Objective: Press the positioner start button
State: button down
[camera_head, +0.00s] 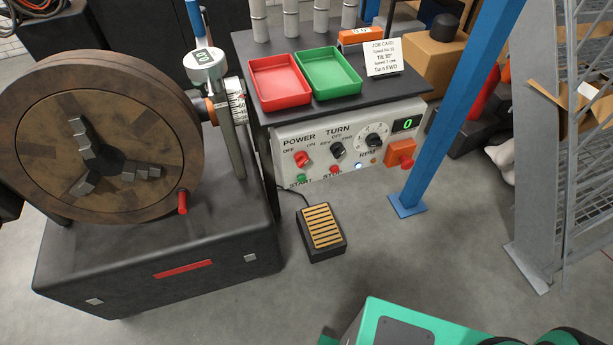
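The positioner's control panel (320,160) is a light grey box face under a dark shelf. The green START button (300,177) sits at its lower left, above the START label. A red STOP button (335,170) is to its right. A red POWER knob (302,159), a black TURN knob (338,150) and an RPM dial (374,140) sit above. The green display (407,124) reads 0. The positioner (110,160) with its round chuck plate stands at left. My gripper is not in view; a green part of my own body shows at the bottom right.
A black foot pedal with yellow ribs (322,227) lies on the floor below the panel. A blue post (450,110) stands right of the panel. Red (279,81) and green (328,73) trays and a job card (384,58) are on the shelf.

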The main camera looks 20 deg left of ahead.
aim_at(301, 178)
jog(key=u, duration=0.05)
jog(key=k, duration=1.7)
jog(key=u, duration=0.65)
jog(key=i, duration=1.05)
